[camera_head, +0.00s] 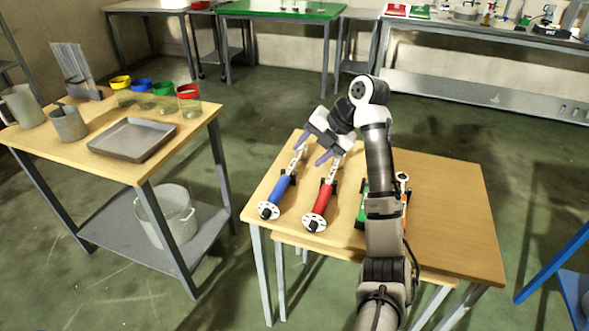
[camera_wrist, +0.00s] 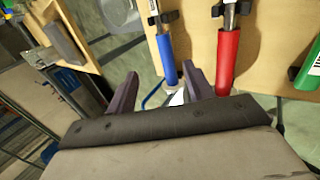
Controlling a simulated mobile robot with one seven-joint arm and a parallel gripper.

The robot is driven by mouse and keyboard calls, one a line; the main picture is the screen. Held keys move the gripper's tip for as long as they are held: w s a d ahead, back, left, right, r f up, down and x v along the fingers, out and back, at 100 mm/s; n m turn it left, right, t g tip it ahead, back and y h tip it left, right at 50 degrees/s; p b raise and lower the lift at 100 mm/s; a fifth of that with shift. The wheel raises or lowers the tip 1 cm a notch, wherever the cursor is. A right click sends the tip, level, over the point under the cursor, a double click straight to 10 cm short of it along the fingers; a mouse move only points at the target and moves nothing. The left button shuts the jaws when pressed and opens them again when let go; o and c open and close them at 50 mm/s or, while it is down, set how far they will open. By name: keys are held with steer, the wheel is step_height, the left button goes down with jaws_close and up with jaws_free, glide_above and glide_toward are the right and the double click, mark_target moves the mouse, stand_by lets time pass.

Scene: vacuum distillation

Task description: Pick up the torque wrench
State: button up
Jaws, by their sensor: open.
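Several long tools with coloured handles lie side by side on the small wooden table; I cannot tell which is meant as the torque wrench. The blue-handled tool (camera_head: 280,188) is leftmost, with a white round end and a metal shaft. The red-handled tool (camera_head: 324,198) lies to its right. A green-handled tool (camera_head: 361,208) is partly hidden by my arm. My gripper (camera_head: 311,151) is open and empty, above the shaft ends of the blue and red tools. In the wrist view, the blue handle (camera_wrist: 166,56) shows between my fingertips (camera_wrist: 163,76), and the red handle (camera_wrist: 228,60) is right of them.
The small table (camera_head: 450,215) is bare on its right. A wooden bench (camera_head: 100,155) at left holds a grey tray (camera_head: 132,139), grey jugs and coloured-lid jars, with a pot (camera_head: 170,215) below. Floor separates it from the table. A blue frame (camera_head: 555,265) stands at right.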

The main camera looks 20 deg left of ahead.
glide_toward(286, 180)
steer(key=x, duration=0.4)
steer(key=shift+a+f, duration=0.1)
steer(key=shift+a, duration=0.35)
steer(key=shift+d+f+p+x, duration=0.15)
steer(key=shift+p+x, duration=0.35)
steer(key=shift+x, duration=0.9)
steer(key=shift+d+f+p+x, duration=0.15)
steer(key=shift+p+x, duration=0.3)
steer(key=shift+x, duration=0.95)
steer(key=shift+r, duration=0.15)
jaws_close()
steer(key=shift+r, duration=0.1)
